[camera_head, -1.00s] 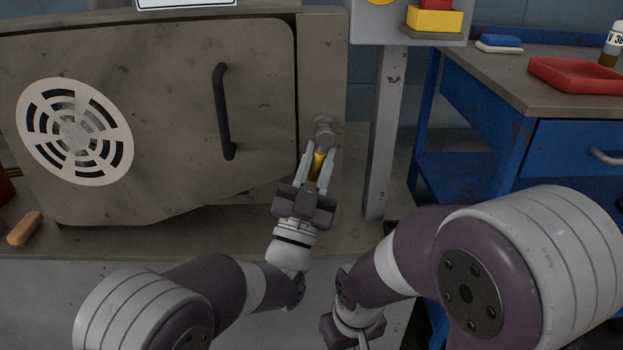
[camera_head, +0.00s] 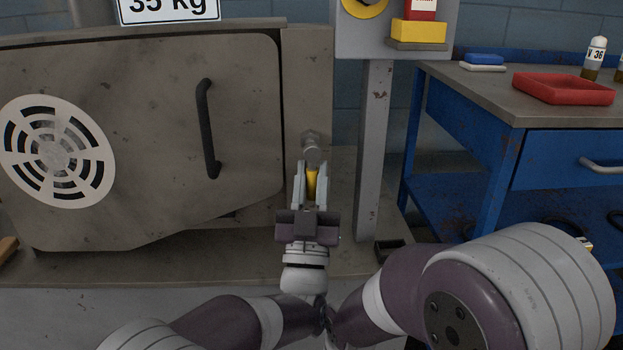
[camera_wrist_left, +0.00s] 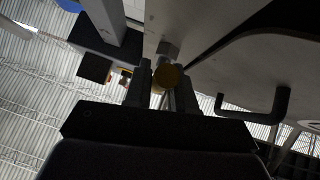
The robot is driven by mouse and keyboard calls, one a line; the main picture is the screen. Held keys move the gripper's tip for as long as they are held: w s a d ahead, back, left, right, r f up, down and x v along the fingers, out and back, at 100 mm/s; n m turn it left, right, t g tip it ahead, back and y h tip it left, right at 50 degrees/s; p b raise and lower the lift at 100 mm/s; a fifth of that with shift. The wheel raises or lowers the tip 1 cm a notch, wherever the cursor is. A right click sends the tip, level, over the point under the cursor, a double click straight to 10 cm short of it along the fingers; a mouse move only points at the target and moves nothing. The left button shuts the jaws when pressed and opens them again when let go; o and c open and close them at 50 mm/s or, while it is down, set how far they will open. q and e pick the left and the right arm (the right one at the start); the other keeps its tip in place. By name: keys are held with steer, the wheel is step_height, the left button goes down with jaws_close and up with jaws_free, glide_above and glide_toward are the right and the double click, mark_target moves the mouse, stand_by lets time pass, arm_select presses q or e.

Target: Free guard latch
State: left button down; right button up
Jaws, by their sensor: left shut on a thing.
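The guard latch is a metal pivot (camera_head: 311,142) on the machine's front post with a yellow handle (camera_head: 312,182) extending from it toward me. My left gripper (camera_head: 312,178) is shut on the yellow handle, one finger on each side of it. In the left wrist view the round yellow end (camera_wrist_left: 166,77) shows between the dark fingers, with the grey mount behind it. The guard (camera_head: 150,120) is a grey metal door with a black bar handle (camera_head: 207,130), left of the latch. My right gripper is not in view; only that arm's links show at lower right.
A grey pillar (camera_head: 374,150) with a control box (camera_head: 395,35) stands just right of the latch. A blue workbench (camera_head: 480,150) at right carries a red tray (camera_head: 563,88) and bottles. A vent disc (camera_head: 57,150) is on the door.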

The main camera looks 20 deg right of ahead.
arm_select(q)
steer(key=c, duration=1.1)
jaws_free()
steer(key=shift+o, duration=0.2)
steer(key=b+v, duration=0.9)
steer(key=v, duration=0.3)
steer(key=shift+s+f, duration=0.15)
steer(key=shift+f, duration=0.1)
steer(key=shift+a, duration=0.1)
